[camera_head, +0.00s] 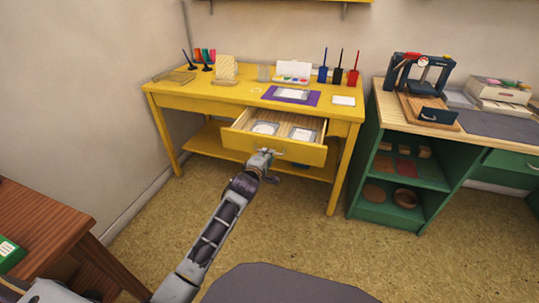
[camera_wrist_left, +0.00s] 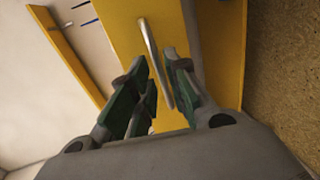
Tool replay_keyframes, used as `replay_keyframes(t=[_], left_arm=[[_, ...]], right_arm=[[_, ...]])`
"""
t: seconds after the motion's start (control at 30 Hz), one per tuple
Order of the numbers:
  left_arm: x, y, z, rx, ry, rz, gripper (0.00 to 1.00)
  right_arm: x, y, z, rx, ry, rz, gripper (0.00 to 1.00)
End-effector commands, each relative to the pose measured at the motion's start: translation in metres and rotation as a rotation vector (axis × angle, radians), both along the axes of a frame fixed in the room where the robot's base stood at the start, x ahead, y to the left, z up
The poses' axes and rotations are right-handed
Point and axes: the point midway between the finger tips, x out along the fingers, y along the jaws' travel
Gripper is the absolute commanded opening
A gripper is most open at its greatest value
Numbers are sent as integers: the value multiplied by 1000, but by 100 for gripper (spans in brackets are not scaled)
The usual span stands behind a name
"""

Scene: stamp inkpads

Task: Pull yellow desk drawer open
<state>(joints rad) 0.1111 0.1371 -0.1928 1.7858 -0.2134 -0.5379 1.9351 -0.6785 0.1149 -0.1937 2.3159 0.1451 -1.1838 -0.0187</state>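The yellow desk (camera_head: 205,91) stands against the back wall. Its wide drawer (camera_head: 272,146) is pulled out, and its wood interior shows two pale inkpads, a left one (camera_head: 265,128) and a right one (camera_head: 302,134). My left gripper (camera_head: 264,155) is at the drawer's front, at the left part of the handle (camera_head: 280,152). The yellow drawer front (camera_wrist_left: 125,25) lies just beyond. My right gripper is not in view.
Stamps, pens and a purple mat (camera_head: 291,96) lie on the desktop. A green workbench (camera_head: 370,189) stands close to the right. A brown wooden table (camera_head: 38,222) is at the lower left. The floor (camera_head: 300,220) before the drawer is clear, with a dark grey shape at the bottom.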

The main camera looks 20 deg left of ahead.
Motion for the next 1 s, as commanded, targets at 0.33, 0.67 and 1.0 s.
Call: replay_keyframes(t=[0.33,0.67,1.0], left_arm=[[25,-1,-6,2,0,0,17],[33,-1,-7,0,0,0,17],[33,-1,-7,0,0,0,3]], right_arm=[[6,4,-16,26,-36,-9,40],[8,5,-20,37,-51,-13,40],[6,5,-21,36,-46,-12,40]])
